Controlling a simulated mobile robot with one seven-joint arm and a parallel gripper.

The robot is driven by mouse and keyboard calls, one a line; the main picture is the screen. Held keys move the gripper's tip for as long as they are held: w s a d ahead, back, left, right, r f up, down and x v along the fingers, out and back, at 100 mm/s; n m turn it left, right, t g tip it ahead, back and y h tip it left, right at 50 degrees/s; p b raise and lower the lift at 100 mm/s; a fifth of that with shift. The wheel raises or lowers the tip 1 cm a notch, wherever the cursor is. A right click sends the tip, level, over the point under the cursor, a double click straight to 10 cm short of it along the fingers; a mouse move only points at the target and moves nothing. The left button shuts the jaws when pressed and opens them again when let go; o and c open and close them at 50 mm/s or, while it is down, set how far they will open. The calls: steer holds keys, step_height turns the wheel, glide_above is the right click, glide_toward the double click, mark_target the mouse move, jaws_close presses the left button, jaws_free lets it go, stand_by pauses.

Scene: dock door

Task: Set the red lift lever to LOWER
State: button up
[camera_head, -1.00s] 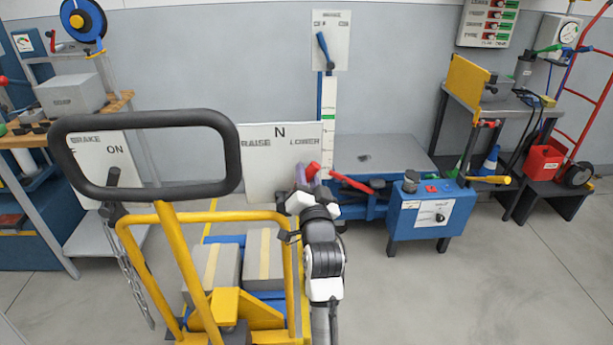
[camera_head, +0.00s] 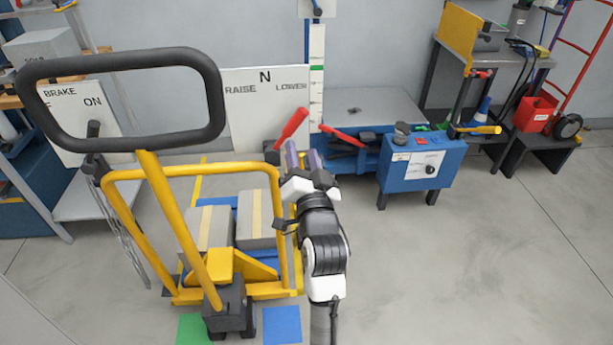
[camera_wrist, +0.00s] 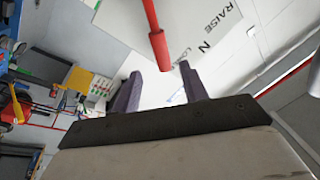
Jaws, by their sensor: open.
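The red lift lever (camera_head: 291,126) rises from a dark base in front of the white RAISE / N / LOWER plate (camera_head: 240,110). It leans right, toward the LOWER side. Its red grip also shows in the wrist view (camera_wrist: 154,28). My gripper (camera_head: 303,157) is open, with its purple fingers just below and right of the lever in the head view. In the wrist view the gripper (camera_wrist: 162,82) has the grip's end between and just beyond its fingertips; I see no contact. The plate's lettering is partly covered in the wrist view.
A yellow cart (camera_head: 195,170) with a black loop handle and grey boxes stands close left of my arm. Behind the lever is a blue lift table (camera_head: 372,115) with another red handle (camera_head: 342,135) and a blue control box (camera_head: 423,165). The floor at right is clear.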

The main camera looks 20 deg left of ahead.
steer(key=shift+b+v, duration=0.4)
steer(key=shift+v, duration=1.8)
